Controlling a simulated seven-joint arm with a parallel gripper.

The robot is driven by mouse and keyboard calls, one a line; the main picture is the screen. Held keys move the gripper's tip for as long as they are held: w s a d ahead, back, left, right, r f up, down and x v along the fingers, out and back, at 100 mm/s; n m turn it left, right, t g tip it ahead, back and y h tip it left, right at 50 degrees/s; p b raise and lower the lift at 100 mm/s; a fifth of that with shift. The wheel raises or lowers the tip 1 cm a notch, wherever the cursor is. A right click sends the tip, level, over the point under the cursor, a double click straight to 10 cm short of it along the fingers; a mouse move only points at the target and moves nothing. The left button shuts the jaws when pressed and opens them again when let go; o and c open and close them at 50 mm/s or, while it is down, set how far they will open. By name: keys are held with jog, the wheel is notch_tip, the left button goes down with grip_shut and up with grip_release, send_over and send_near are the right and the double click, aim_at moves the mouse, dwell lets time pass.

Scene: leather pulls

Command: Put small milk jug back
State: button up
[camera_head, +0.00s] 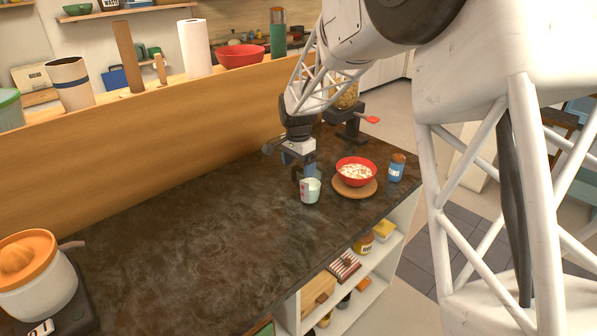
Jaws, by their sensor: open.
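A small pale jug (310,191) stands upright on the dark countertop (190,230), left of a red bowl. My gripper (301,176) is open and points down right at the jug's upper left side. I cannot tell whether the fingers touch the jug or surround any part of it. The jug's handle does not show clearly and may be hidden behind the gripper.
A red bowl (357,171) with pale contents sits on a round wooden board (371,189). A blue-labelled jar (396,168) stands to its right. A dispenser (348,125) stands behind. An orange-topped juicer (32,272) is at far left. The counter's middle is clear.

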notch_tip(320, 180, up, 9)
jog(key=shift+f, duration=0.1)
dwell(0.3)
dwell(0.8)
jog(key=s+d+r+n+t, duration=0.1)
jog(key=s+d+r, duration=0.2)
jog(key=s+d, duration=0.35)
jog(key=s+d+r+n, duration=0.2)
jog(key=s+d+r, duration=0.1)
jog(key=s, duration=0.6)
jog(key=s+d+r+n+t, duration=0.1)
jog(key=s+d+r, duration=0.1)
jog(key=s+d, duration=0.45)
jog(key=s+d+f+n, duration=0.2)
jog(key=s, duration=1)
jog(key=s+d+f+n, duration=0.2)
jog(key=s+d, duration=0.1)
jog(key=s, duration=0.9)
jog(key=shift+n+t, duration=0.4)
jog(key=shift+d, duration=0.1)
